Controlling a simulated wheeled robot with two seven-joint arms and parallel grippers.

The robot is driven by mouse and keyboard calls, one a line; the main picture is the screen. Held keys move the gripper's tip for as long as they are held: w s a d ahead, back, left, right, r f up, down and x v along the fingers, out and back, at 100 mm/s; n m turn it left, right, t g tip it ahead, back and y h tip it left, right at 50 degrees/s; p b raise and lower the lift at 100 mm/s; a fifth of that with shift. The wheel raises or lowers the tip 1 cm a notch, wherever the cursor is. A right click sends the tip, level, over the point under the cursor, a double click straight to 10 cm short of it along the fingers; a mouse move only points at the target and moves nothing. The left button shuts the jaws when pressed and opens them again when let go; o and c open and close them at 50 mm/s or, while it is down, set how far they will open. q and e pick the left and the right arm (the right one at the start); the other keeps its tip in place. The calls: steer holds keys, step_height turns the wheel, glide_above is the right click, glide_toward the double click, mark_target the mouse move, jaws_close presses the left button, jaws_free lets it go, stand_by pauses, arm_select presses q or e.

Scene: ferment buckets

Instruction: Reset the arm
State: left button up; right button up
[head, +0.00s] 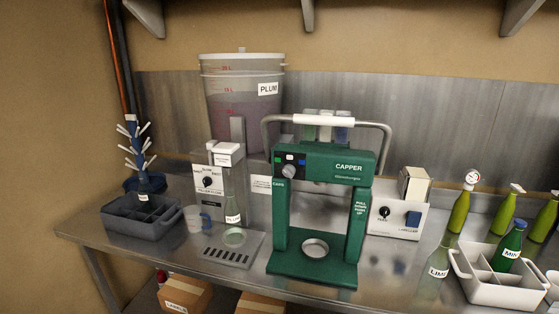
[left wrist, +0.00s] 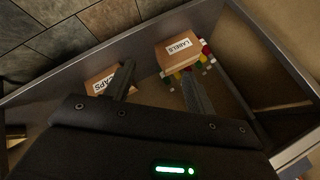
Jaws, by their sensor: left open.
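My left gripper (left wrist: 158,88) shows in the left wrist view with its two dark fingers spread apart and nothing between them. It points down toward a low shelf holding a box marked LABELS (left wrist: 178,52) and a box marked CAPS (left wrist: 100,86). Neither finger is clearly touching a box. Neither of my arms shows in the head view, and my right gripper is not in view.
The steel table (head: 190,268) holds a grey divided crate (head: 127,232), a filler with a PLUM bucket (head: 240,100), a green capper (head: 325,165), a labeller (head: 398,222), green bottles (head: 460,211) and a white divided crate (head: 500,292). The LABELS box (head: 184,294) is below.

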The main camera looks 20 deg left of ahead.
arm_select(q)
steer(key=s+d+f+n+g+h, duration=0.1)
steer(key=s+d+f+g, duration=0.1)
steer(key=s+d+f, duration=0.7)
steer(key=s+d+f+n+g+h, duration=0.1)
steer(key=s+d+f+g, duration=0.1)
steer(key=s+d+f, duration=0.6)
steer(key=s+d+g+h, duration=0.1)
steer(key=s+d+g, duration=0.1)
steer(key=s+d, duration=1)
steer(key=shift+s+d+f+n+h, duration=0.2)
steer(key=shift+s+d+n+h, duration=0.2)
steer(key=shift+d, duration=0.3)
